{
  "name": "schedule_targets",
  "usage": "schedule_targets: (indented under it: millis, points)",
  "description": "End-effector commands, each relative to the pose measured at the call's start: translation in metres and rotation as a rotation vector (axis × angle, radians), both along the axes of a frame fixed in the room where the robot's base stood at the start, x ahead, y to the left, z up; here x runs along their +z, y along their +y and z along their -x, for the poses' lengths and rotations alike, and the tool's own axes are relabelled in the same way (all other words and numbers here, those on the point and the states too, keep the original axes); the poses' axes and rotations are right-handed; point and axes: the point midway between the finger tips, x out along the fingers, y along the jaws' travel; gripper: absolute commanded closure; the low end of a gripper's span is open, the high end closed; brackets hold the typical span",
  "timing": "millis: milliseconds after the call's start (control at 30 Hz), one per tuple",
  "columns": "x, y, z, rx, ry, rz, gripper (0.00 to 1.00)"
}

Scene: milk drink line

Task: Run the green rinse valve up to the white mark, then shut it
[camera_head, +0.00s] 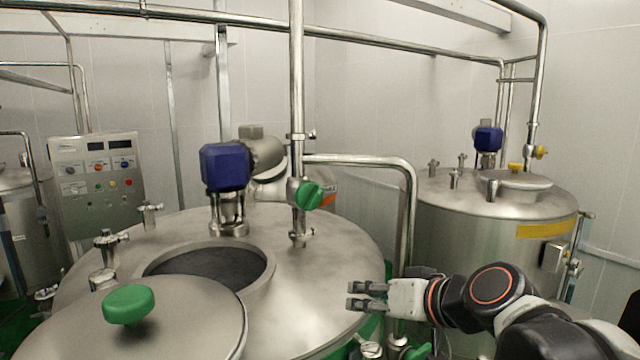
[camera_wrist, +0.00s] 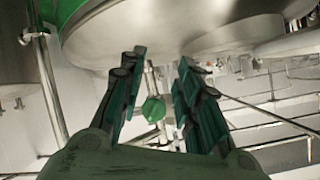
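The green rinse valve (camera_head: 309,195) is a round green handle on the vertical steel pipe above the near tank (camera_head: 330,240). A green faceted handle (camera_wrist: 153,109) shows beyond and between my fingers in the wrist view; I cannot tell for sure that it is the same valve. My gripper (camera_head: 362,296) is at the tank's right side, lower than the valve and to its right, apart from it. In the wrist view my gripper (camera_wrist: 160,70) is open, with nothing between the fingers. I cannot make out a white mark in the dark hatch opening (camera_head: 210,264).
A lid with a green knob (camera_head: 129,304) lies open at the near left. A bent pipe (camera_head: 408,200) stands between the valve and the second tank (camera_head: 460,235). A blue motor (camera_head: 225,166) stands left of the valve. A control box (camera_head: 97,185) stands at the left.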

Motion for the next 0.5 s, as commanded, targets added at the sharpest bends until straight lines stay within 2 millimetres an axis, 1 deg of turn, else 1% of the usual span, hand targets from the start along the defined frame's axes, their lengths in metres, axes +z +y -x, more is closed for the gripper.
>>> schedule_targets:
  millis: [33, 67, 100, 200, 300, 400, 500]
  points:
    - [0.014, 0.007, -0.022, 0.008, -0.042, -0.05, 0.69]
    - [0.023, 0.011, -0.034, 0.012, -0.07, -0.083, 0.69]
    - [0.034, 0.016, -0.05, 0.014, -0.106, -0.125, 0.69]
    - [0.059, 0.021, -0.088, 0.006, -0.19, -0.22, 0.69]
    - [0.077, 0.021, -0.118, -0.014, -0.256, -0.294, 0.69]
    - [0.088, 0.019, -0.138, -0.032, -0.298, -0.342, 0.69]
    - [0.093, 0.017, -0.149, -0.045, -0.321, -0.37, 0.69]
